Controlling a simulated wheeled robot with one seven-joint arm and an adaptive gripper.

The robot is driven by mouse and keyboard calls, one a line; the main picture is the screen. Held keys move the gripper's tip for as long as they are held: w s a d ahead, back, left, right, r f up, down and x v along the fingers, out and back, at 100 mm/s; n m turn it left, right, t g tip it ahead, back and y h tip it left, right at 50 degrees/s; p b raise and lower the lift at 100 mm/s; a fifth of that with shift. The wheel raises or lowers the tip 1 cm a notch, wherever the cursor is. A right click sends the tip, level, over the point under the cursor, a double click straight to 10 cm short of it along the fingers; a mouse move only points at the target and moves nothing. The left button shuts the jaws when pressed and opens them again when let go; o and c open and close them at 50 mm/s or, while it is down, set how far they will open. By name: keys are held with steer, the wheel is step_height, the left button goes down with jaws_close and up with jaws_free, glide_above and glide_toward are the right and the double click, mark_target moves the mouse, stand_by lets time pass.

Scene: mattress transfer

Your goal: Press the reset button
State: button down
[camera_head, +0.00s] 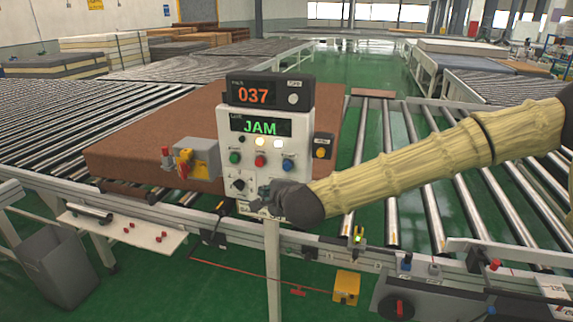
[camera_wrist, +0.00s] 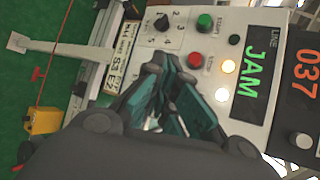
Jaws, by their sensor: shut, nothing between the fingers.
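The control panel (camera_head: 267,140) stands upright on a post, with a green "JAM" display (camera_head: 261,127). Below it is a row of green, red and blue buttons. The blue button (camera_head: 288,165) is at the right; its label is too small to read surely. My gripper (camera_head: 262,200) is shut and empty, low at the panel's front, below the button row. In the wrist view my gripper (camera_wrist: 168,75) is beside the red button (camera_wrist: 195,61) and hides the blue button. I cannot tell whether the fingers touch the panel.
A counter showing 037 (camera_head: 270,92) tops the panel. A black selector knob (camera_wrist: 162,22) and lit lamps (camera_wrist: 228,66) are near my fingers. A yellow-button box (camera_head: 322,147) sits at the panel's right. A brown mattress (camera_head: 140,135) lies on rollers behind.

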steer(key=shift+w+r, duration=0.15)
steer(key=shift+r, duration=0.4)
steer(key=shift+w, duration=0.1)
steer(key=p, duration=0.1)
glide_toward(282, 168)
steer(key=w+a+f, duration=0.3)
steer(key=a, duration=0.1)
steer(key=shift+w, duration=0.35)
steer(key=shift+w+d, duration=0.2)
steer(key=shift+w, duration=0.4)
steer(key=shift+w+d, duration=0.15)
steer(key=shift+w, duration=0.45)
stand_by(2.6)
steer(key=shift+s+a, duration=0.2)
steer(key=shift+s, duration=0.4)
steer(key=shift+s+a, duration=0.2)
steer(key=shift+s, duration=0.4)
steer(key=shift+f, duration=0.1)
